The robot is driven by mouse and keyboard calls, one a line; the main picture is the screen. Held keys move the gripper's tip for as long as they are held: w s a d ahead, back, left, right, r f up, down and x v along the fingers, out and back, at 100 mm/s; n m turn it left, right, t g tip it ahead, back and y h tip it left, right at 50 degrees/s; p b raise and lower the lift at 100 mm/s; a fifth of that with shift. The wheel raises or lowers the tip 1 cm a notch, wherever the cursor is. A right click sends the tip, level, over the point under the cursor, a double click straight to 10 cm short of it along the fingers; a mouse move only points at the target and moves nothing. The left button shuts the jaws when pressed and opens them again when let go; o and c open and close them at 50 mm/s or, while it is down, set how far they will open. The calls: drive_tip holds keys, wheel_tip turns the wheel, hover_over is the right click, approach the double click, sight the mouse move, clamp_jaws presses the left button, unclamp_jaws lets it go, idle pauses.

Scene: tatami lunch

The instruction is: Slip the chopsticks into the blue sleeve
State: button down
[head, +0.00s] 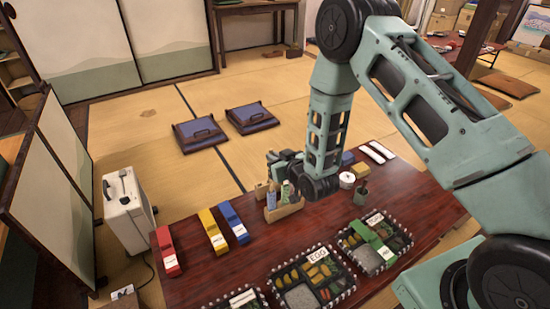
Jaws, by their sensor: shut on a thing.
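The blue sleeve (233,222) lies on the dark red table, right of a yellow sleeve (212,229) and a red sleeve (167,250). It bears a white label. My gripper (275,168) is above the back of the table, up and right of the blue sleeve and apart from it. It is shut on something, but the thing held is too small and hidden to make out. I cannot make out the chopsticks in this view.
A wooden caddy (284,211) with bottles stands just below my gripper. Lunch boxes (350,290) line the table's front, one with a green band (372,241) on it. A white roll (347,180) and a dark cup (361,196) stand to the right. The tabletop between blue sleeve and caddy is clear.

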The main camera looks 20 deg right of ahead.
drive_tip(key=shift+f, duration=0.3)
drive_tip(key=shift+f+b, duration=0.65)
drive_tip(key=shift+b, duration=0.05)
drive_tip(key=shift+f, duration=0.15)
drive_tip(key=shift+f+b, duration=0.8)
drive_tip(key=shift+f, duration=0.05)
idle(0.4)
drive_tip(key=shift+f+b, duration=0.65)
drive_tip(key=shift+f, duration=0.15)
drive_tip(key=shift+f, duration=0.15)
drive_tip(key=c, duration=0.9)
unclamp_jaws()
drive_tip(key=shift+c, duration=0.2)
